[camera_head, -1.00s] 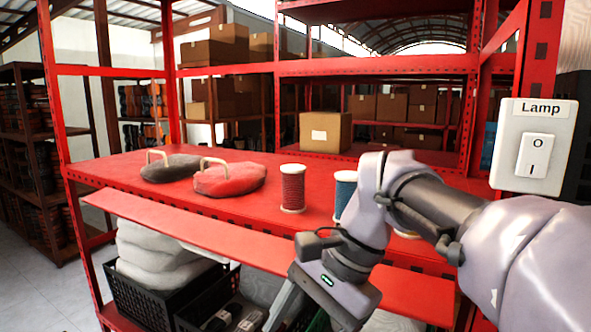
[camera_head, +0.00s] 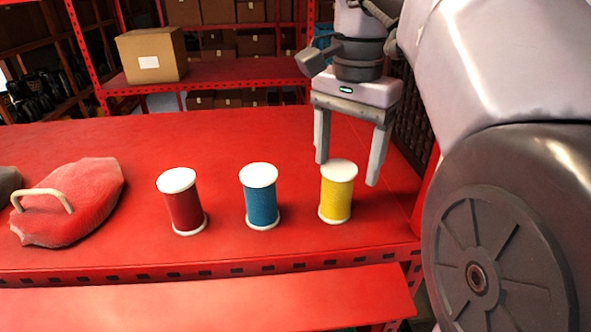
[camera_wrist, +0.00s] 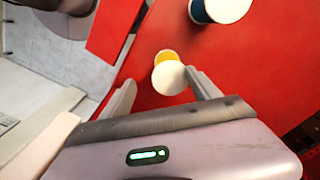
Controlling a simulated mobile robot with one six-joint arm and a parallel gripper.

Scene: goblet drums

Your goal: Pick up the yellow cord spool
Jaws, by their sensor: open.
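The yellow cord spool (camera_head: 336,192) stands upright on the red shelf (camera_head: 120,150), at the right end of a row of spools. It has white end discs. My gripper (camera_head: 347,172) is open and points down, its fingertips at about the height of the spool's top in the head view. One finger appears to the left of the spool and one to the right. In the wrist view the yellow spool (camera_wrist: 167,56) shows its white top between and beyond the open fingers (camera_wrist: 160,85). Whether the fingers are level with the spool in depth is hard to tell.
A blue spool (camera_head: 261,197) stands just left of the yellow one, and also shows in the wrist view (camera_wrist: 205,14). A red spool (camera_head: 181,203) stands farther left. A red cushion with a handle (camera_head: 75,205) lies at the left. A cardboard box (camera_head: 151,56) stands behind.

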